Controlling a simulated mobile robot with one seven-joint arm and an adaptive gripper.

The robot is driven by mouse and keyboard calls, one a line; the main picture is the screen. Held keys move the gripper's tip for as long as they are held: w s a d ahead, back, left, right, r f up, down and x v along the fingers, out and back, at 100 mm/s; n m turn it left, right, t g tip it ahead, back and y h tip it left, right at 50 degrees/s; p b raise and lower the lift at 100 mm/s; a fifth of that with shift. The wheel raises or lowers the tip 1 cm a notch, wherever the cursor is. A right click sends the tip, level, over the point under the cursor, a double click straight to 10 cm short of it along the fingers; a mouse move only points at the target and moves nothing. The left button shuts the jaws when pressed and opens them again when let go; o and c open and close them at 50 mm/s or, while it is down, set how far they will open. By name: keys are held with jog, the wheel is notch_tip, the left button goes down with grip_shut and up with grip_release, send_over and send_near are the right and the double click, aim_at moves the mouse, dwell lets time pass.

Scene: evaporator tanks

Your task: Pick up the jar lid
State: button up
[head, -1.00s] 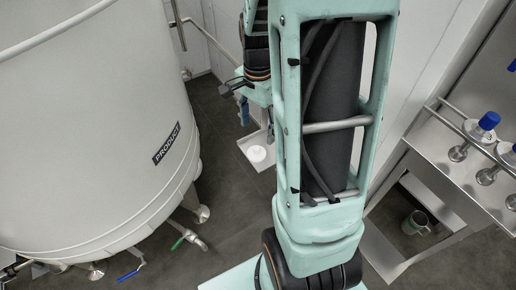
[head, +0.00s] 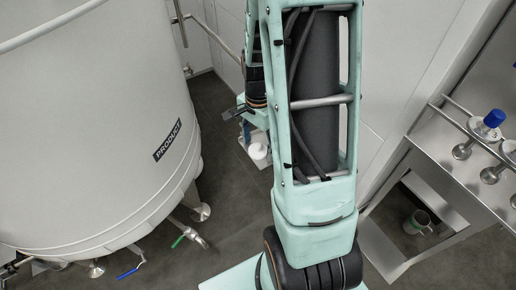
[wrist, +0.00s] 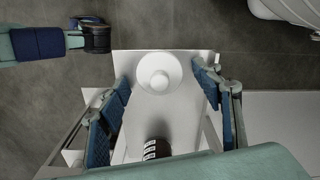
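The jar lid (wrist: 157,70) is a white round disc with a raised centre. It lies on a pale, narrow shelf or tray (wrist: 188,122) in the wrist view. In the head view the lid (head: 258,151) shows small, low beside the grey tank, just below my gripper (head: 243,112). In the wrist view my gripper (wrist: 163,82) is open, with its blue-padded fingers spread to the left and right of the lid. Nothing is held between them. How high the fingers are above the lid cannot be told.
A large tank (head: 100,130) marked PRODUCT fills the left, with a green-handled valve (head: 180,240) low down. A steel table (head: 440,165) with blue-capped fittings (head: 490,122) stands at right. A mug (head: 418,222) sits beneath it. A dark cylinder (wrist: 157,149) shows near the tray's lower end.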

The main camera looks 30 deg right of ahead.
jog(key=c, duration=0.7)
jog(key=shift+r, duration=0.1)
